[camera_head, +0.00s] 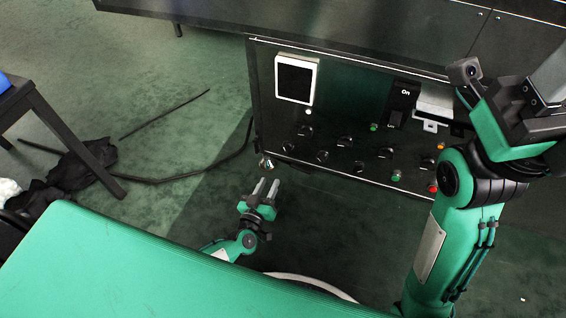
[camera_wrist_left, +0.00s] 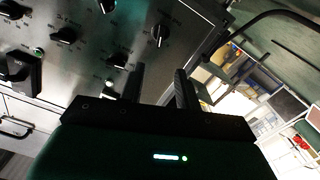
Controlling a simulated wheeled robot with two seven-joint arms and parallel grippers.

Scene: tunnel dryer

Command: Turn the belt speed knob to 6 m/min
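The dryer's control panel (camera_head: 335,115) carries several black knobs, including one at the upper left (camera_head: 305,130) and one lower down (camera_head: 322,156). Their labels are too small to read, so I cannot tell which is the belt speed knob or its setting. My left gripper (camera_head: 268,186) is below the panel's lower left part, fingers pointing towards it. In the left wrist view its two dark fingers (camera_wrist_left: 160,88) stand apart with nothing between them. A black knob with a pale pointer line (camera_wrist_left: 160,35) lies beyond the fingertips, apart from them. My right arm shows, but its gripper does not.
The panel also has a screen (camera_head: 296,79), a black On switch (camera_head: 402,103), green buttons (camera_head: 396,176) and a red button (camera_head: 433,187). A dark table (camera_head: 60,125) stands at the left, with black rods (camera_head: 165,114) on the floor beside it.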

